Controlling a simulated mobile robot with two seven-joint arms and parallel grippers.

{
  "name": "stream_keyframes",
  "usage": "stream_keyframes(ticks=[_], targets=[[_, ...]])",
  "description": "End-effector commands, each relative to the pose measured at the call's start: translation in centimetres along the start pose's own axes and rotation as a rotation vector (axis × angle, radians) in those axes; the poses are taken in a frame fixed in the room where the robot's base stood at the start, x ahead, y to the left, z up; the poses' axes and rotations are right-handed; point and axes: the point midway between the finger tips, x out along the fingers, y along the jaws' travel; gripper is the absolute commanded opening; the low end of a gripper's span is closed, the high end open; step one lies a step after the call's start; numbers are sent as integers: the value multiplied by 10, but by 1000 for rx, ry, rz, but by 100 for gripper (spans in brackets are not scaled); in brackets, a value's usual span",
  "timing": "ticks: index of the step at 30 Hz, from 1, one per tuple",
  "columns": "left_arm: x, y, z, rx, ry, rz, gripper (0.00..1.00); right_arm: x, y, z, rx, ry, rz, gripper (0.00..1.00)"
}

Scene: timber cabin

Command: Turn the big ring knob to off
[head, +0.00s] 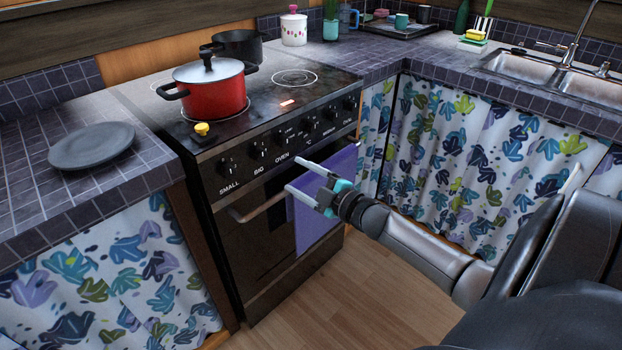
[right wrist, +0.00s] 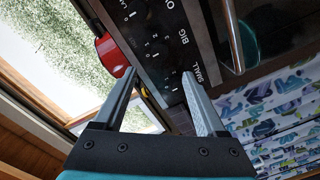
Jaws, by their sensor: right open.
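The big ring knob (head: 259,152) is a small dark knob above the label BIG on the black stove's (head: 250,240) front panel, between the SMALL knob (head: 226,166) and the OVEN knob (head: 285,138). Its exact setting is too small to read. My right gripper (head: 296,175) is open and empty, in front of the stove, to the right of and below the knob. In the right wrist view the open jaws (right wrist: 160,75) point toward the panel, with the BIG label (right wrist: 184,40) beyond them. I see no contact with the knob. My left gripper is not in view.
A red pot (head: 210,92) and a dark pot (head: 238,46) stand on the hob; a yellow item (head: 202,129) sits at its front edge. The oven handle (head: 255,208) with a purple towel (head: 318,222) is below the panel. A grey plate (head: 92,146) lies on the left counter.

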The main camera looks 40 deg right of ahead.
Motion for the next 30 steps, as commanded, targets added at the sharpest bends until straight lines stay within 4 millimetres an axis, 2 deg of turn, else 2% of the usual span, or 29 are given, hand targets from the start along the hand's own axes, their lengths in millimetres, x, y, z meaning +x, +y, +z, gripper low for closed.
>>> stream_keyframes(ticks=[3, 10, 30], targets=[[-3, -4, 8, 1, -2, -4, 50, -15, 0, -1, 1, -1, -2, 73], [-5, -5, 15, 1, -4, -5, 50, -31, 0, 0, -1, 0, 0, 73], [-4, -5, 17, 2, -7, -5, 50, -33, -2, 2, 4, -6, -2, 73]])
